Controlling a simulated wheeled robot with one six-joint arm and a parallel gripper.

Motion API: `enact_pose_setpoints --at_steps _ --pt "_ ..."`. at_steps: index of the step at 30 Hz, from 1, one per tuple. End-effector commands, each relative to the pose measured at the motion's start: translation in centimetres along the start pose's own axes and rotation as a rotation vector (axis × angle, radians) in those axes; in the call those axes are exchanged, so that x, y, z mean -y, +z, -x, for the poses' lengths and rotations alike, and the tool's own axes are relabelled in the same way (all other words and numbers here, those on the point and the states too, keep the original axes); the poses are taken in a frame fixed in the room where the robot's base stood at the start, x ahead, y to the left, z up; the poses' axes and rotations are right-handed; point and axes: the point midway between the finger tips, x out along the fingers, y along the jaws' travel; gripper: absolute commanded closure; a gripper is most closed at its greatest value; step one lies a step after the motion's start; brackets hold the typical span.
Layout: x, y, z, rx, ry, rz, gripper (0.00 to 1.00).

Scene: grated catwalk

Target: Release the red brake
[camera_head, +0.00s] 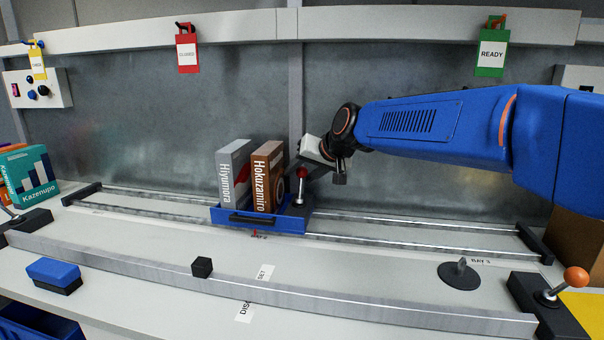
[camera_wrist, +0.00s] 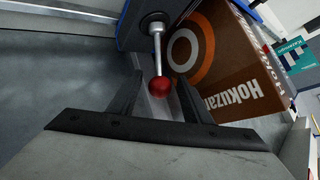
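The red brake is a red ball knob (camera_head: 301,172) on a short metal stem, standing on a dark block (camera_head: 297,213) at the right end of the blue carriage (camera_head: 245,220). In the wrist view the red knob (camera_wrist: 160,87) hangs between my two dark fingers, its stem running up to a round pivot (camera_wrist: 155,20). My gripper (camera_wrist: 160,76) is open, with a finger on each side of the knob and visible gaps beside it. In the head view my gripper reaches the knob from the upper right; its fingers are partly hidden.
The carriage holds a grey box (camera_head: 234,172) and a brown "Hokuzamiro" box (camera_head: 266,178), close left of my gripper. It sits on two metal rails (camera_head: 420,224). An orange-knobbed lever (camera_head: 575,278) stands at the front right. A metal wall rises behind.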

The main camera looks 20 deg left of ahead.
Motion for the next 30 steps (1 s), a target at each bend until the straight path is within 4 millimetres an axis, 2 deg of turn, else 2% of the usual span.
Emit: enact_pose_setpoints --at_steps 7,11,17,30 --pt "0.0 0.0 0.1 -0.001 0.000 0.000 0.56" --pt "0.0 -0.1 0.8 -0.002 0.000 0.000 0.56" --pt "0.1 -0.1 4.0 -0.004 -0.001 0.000 0.56" --pt "0.0 -0.1 12.8 -0.003 0.000 0.000 0.56"
